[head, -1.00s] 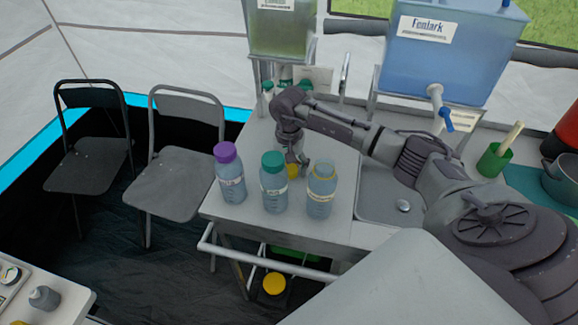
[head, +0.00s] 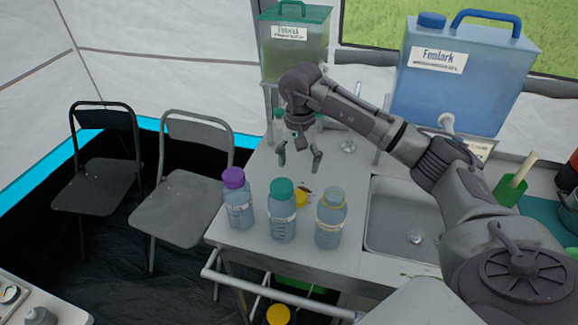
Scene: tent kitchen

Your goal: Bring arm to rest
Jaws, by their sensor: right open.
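My right gripper (head: 299,160) is open and empty, pointing down above the back part of the metal counter (head: 232,238). It is behind and above three bottles in a row. A bottle with a purple lid (head: 238,200) stands at the left, one with a teal lid (head: 283,212) in the middle, and an uncapped one with a yellow ring (head: 331,218) at the right. A yellow cap (head: 301,199) lies on the counter behind them, partly hidden by the middle bottle. My left gripper is not in view.
A metal sink (head: 400,225) is right of the bottles. A blue water tank (head: 455,85) and a green tank (head: 293,45) stand at the back. Two folding chairs (head: 95,185) (head: 180,190) stand left of the counter. A green cup (head: 509,189) is at the right.

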